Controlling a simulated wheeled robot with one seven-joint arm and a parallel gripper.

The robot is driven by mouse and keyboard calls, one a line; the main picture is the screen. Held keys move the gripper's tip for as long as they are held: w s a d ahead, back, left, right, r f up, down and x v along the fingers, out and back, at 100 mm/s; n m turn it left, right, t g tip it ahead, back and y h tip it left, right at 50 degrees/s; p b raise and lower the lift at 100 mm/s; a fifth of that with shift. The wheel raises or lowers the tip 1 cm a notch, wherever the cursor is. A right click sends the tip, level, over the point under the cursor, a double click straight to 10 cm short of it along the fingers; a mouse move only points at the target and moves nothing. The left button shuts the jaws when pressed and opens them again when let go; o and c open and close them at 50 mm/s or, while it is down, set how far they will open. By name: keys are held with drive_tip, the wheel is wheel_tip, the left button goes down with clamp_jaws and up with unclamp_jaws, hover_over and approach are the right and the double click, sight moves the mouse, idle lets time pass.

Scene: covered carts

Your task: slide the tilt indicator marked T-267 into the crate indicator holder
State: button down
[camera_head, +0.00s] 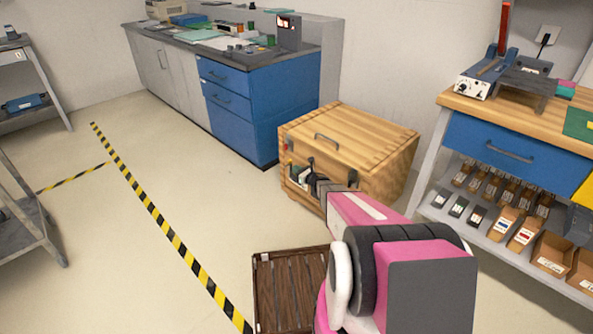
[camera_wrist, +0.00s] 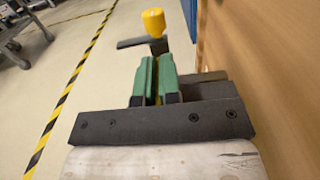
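The wooden crate (camera_head: 382,148) stands on the floor, its front facing lower left. My gripper (camera_head: 312,182) is at that front face, partly hidden by my pink arm. In the wrist view my gripper (camera_wrist: 154,82) has its green pads close together, with a thin yellow edge between them. This looks like the tilt indicator (camera_wrist: 153,97), seen edge-on; no T-267 marking is readable. The crate's wooden face (camera_wrist: 250,75) runs close along the right. Small white and green parts show on the crate front by my gripper; I cannot tell which is the holder.
A yellow knob (camera_wrist: 153,22) and dark bar show just beyond my fingertips. A dark slatted pallet (camera_head: 283,290) lies on the floor below. A workbench (camera_head: 515,140) with shelved bins stands right, a blue-drawer cabinet (camera_head: 262,110) behind. Open floor lies left.

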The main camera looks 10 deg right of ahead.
drive_tip(key=shift+f, duration=0.35)
